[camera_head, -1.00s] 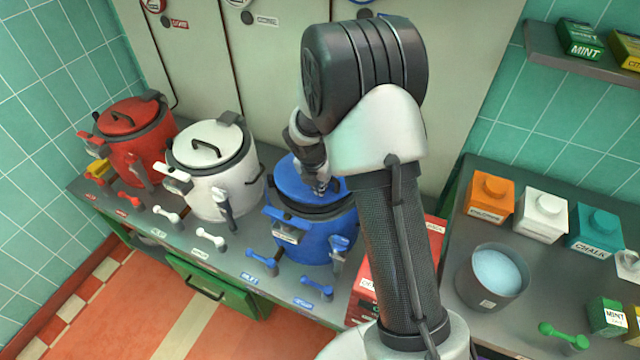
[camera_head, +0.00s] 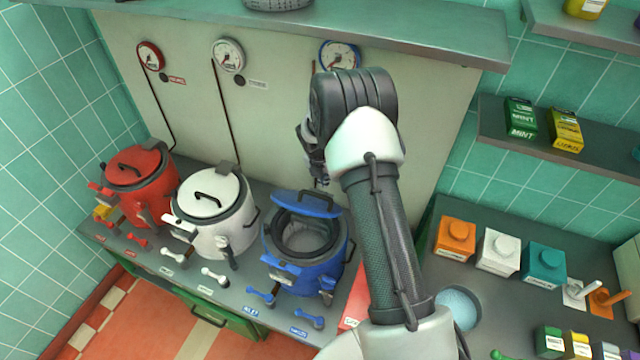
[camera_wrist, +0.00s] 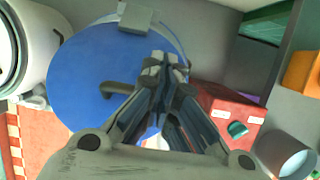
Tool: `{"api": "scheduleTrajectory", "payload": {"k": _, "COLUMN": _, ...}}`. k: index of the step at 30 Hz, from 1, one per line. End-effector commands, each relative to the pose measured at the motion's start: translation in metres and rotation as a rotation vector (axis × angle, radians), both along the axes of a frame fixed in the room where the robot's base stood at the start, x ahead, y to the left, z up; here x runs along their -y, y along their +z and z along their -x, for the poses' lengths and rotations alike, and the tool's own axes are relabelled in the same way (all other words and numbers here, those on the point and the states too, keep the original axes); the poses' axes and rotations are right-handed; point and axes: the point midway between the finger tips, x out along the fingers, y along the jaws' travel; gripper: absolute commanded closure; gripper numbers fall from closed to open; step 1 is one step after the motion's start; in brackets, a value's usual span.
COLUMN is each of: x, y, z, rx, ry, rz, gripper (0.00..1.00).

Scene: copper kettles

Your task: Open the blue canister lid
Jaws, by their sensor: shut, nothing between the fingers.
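The blue canister (camera_head: 300,268) stands on the grey counter, to the right of the white canister. Its blue lid (camera_head: 305,204) is tilted up at the back, and the grey inside of the canister shows. My gripper (camera_head: 318,178) is just above and behind the raised lid, partly hidden by my own arm. In the wrist view the lid (camera_wrist: 95,75) fills the left middle, with its dark handle (camera_wrist: 118,90) beside my gripper (camera_wrist: 165,62). The fingers are together and hold nothing. I cannot tell whether they touch the lid.
The white canister (camera_head: 212,240) and red canister (camera_head: 140,205) stand shut to the left. Gauges hang on the panel (camera_head: 270,110) behind. A shelf (camera_head: 420,30) overhangs at the top. Colored boxes and a bowl (camera_head: 458,308) occupy the right counter.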

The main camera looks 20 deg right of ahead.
Motion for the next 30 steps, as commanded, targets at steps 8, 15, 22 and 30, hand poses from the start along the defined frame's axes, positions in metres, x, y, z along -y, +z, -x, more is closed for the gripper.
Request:
{"api": "scheduleTrajectory", "payload": {"k": 8, "x": 0.0137, "y": 0.007, "z": -0.0134, "rx": -0.003, "ry": -0.001, "rz": -0.002, "gripper": 1.0}}
{"api": "scheduleTrajectory", "payload": {"k": 15, "x": 0.013, "y": 0.0067, "z": -0.0131, "rx": -0.003, "ry": -0.001, "rz": -0.002, "gripper": 1.0}}
{"api": "scheduleTrajectory", "payload": {"k": 22, "x": 0.0128, "y": 0.0068, "z": -0.013, "rx": -0.004, "ry": -0.001, "rz": -0.001, "gripper": 1.0}}
{"api": "scheduleTrajectory", "payload": {"k": 30, "x": 0.0128, "y": 0.0069, "z": -0.0129, "rx": -0.004, "ry": -0.001, "rz": -0.001, "gripper": 1.0}}
